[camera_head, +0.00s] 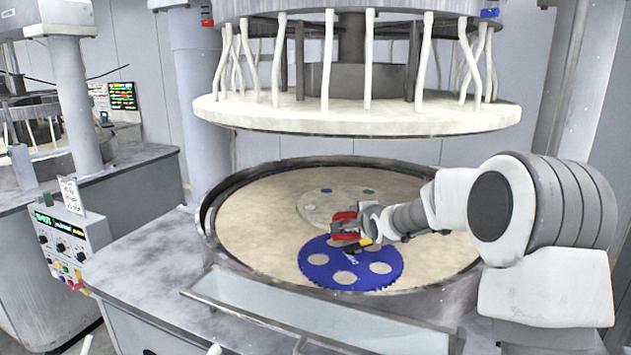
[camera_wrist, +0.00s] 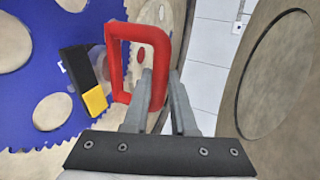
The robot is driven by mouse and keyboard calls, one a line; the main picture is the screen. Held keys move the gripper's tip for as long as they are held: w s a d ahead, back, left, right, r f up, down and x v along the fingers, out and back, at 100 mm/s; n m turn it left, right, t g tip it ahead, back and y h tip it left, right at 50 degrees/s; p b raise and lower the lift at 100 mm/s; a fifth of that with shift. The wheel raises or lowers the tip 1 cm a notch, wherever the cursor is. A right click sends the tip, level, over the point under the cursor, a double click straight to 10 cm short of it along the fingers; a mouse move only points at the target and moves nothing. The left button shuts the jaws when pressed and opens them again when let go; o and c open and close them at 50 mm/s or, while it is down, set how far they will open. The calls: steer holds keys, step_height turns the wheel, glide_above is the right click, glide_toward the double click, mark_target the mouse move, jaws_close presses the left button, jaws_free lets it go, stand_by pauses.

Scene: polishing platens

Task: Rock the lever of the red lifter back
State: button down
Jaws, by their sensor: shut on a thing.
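The red lifter (camera_head: 345,217) is at the blue toothed disc in the lower platen, toward its front. In the wrist view its red loop handle (camera_wrist: 151,33) stands large before my fingers. Its lever, a black block with a yellow end (camera_wrist: 95,101), sticks out to the left of the handle over the blue disc; it also shows in the head view (camera_head: 364,242). My gripper (camera_wrist: 161,80) is shut on the red handle. The lifter's foot and its contact with the disc are partly hidden.
The blue disc (camera_head: 318,262) has several round holes and lies on the beige platen (camera_head: 250,215). A pale disc (camera_head: 322,205) lies behind it. The raised upper platen (camera_head: 350,118) hangs above. A dark rim (camera_head: 208,222) surrounds the lower platen.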

steer(key=shift+r+p, duration=1.65)
steer(key=shift+r, duration=1)
steer(key=shift+s, duration=0.1)
